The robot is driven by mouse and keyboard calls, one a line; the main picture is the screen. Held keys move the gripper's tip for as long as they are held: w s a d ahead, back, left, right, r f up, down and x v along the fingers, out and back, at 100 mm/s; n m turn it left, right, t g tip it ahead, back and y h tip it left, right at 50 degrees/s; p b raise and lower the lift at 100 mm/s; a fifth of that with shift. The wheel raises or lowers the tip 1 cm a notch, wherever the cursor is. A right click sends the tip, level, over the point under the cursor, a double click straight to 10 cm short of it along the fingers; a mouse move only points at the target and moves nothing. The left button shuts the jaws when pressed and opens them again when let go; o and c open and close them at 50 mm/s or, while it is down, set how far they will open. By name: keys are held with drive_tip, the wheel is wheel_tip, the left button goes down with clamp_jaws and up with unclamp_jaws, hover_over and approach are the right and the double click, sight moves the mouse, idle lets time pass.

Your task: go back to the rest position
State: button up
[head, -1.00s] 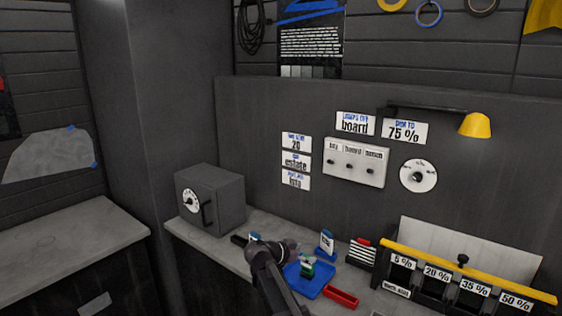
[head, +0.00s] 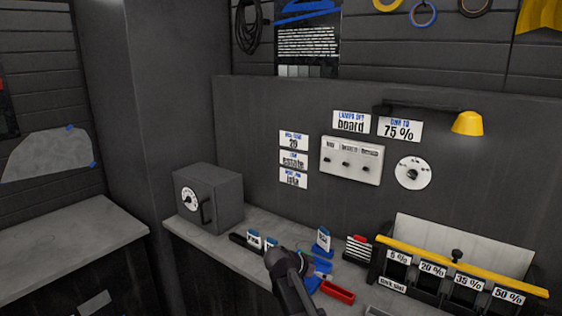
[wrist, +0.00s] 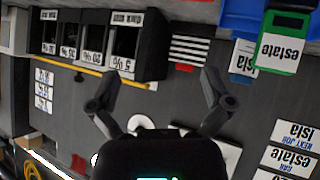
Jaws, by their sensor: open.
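My gripper (wrist: 160,90) is open and empty in the wrist view, its two dark fingers spread wide apart. In that upside-down view, a green holder labelled "estate" (wrist: 279,52) and a card labelled "isla" (wrist: 243,58) are at the upper right, away from the fingers. In the head view my arm reaches over the bench, and its end partly hides the blue tray (head: 319,266). The gripper's fingers are hard to make out there.
On the bench (head: 215,252) are a grey safe (head: 222,198), a black rack with small cards (head: 254,239), a red tray (head: 337,292) and the tint-film bins (head: 434,285) with a yellow bar. A yellow lamp (head: 467,123) juts from the wall panel.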

drive_tip(key=s+d+f+n+g+y, duration=0.2)
drive_tip(key=s+f+n+y, duration=0.1)
drive_tip(key=s, duration=0.6)
drive_tip(key=s+d+f+n+g+y, duration=0.2)
drive_tip(key=s+n+y, duration=0.4)
drive_tip(key=s, duration=0.3)
wheel_tip(320, 180, down, 2)
drive_tip(key=shift+s+d+f+y, duration=0.2)
drive_tip(key=shift+s+d+y, duration=0.15)
drive_tip(key=shift+d, duration=0.1)
